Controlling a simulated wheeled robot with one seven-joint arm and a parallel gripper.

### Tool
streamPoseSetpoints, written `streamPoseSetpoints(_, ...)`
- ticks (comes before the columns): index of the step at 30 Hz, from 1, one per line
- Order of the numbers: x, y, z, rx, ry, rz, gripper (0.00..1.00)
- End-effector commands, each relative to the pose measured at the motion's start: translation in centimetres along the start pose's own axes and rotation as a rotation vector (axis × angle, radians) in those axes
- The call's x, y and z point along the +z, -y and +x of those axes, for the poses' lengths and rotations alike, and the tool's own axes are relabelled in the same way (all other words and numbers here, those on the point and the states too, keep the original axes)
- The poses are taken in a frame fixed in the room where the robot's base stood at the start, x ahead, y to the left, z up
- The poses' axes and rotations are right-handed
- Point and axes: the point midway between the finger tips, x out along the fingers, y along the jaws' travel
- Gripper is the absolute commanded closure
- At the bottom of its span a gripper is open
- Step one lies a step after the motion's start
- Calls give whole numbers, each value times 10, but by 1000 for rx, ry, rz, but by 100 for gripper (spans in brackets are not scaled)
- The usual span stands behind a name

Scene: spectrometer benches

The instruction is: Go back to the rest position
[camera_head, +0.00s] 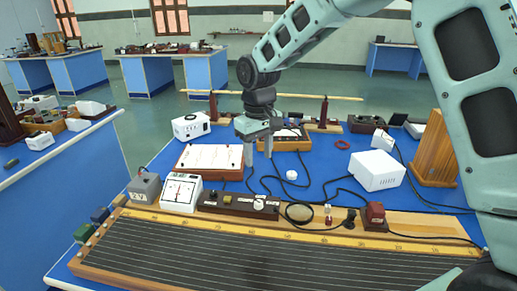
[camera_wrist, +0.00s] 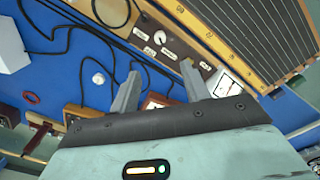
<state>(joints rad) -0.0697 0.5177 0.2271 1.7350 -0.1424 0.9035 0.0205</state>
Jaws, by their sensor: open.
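My gripper (camera_head: 258,153) hangs over the middle of the blue bench, fingers pointing down, behind the dark control box (camera_head: 238,205) and beside the white-topped board (camera_head: 208,158). The fingers are apart with nothing between them. In the wrist view my gripper (camera_wrist: 160,88) shows both fingers spread, with the blue bench top and black cables behind them. The control box with its white knob (camera_wrist: 160,38) lies past the fingertips there.
A long slotted wire board (camera_head: 240,258) fills the bench front. A grey battery box (camera_head: 145,188), a white meter (camera_head: 181,192), a white box (camera_head: 377,170) and a wooden block (camera_head: 434,150) stand around. A wooden rod (camera_head: 285,95) spans the back. Black cables lie loose.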

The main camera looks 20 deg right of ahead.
Motion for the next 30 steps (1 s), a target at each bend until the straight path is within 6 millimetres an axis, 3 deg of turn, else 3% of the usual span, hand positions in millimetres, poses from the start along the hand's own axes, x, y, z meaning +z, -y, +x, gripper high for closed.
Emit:
streamPoseSetpoints(6, 0, 0, -17, 0, 0, 0, 53)
streamPoseSetpoints(22, 3, 5, -19, -2, -1, -7, 53)
streamPoseSetpoints(26, 29, 41, -26, -20, -7, -58, 53)
streamPoseSetpoints(30, 95, 103, -33, -46, -14, -154, 53)
